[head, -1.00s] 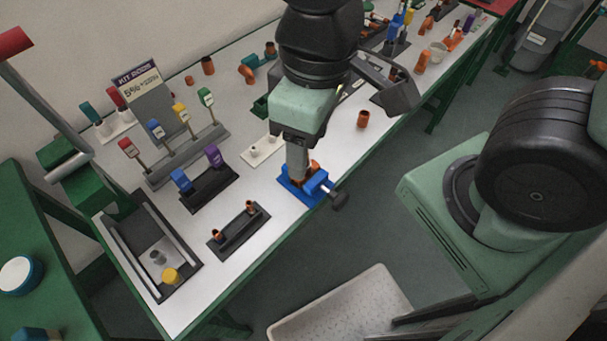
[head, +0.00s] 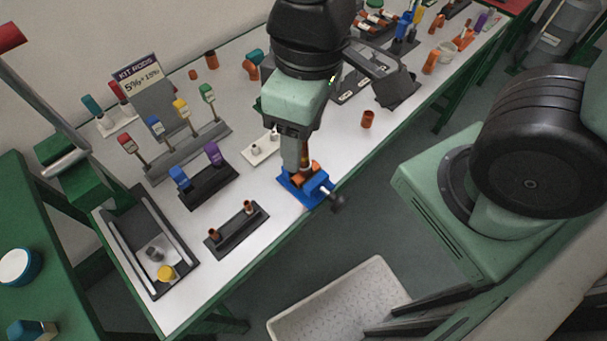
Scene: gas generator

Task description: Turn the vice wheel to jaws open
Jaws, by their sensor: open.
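The blue vice (head: 316,193) stands at the front edge of the white bench, near the middle of the head view. Its dark vice wheel (head: 338,203) sticks out past the bench edge, to the right of the vice. An orange-brown piece (head: 314,168) shows at the top of the vice, partly hidden by my gripper. My gripper (head: 304,165) points down right over the vice, with its fingertips by this piece and apart from the wheel. It is open. I cannot tell whether the fingers touch the piece or how wide the vice jaws stand.
A dark holder with two brown pegs (head: 237,232) lies left of the vice. A white plate with pegs (head: 262,149) and a loose brown cylinder (head: 367,119) are nearby. A pale bin (head: 345,310) stands on the floor below. The floor beside the wheel is clear.

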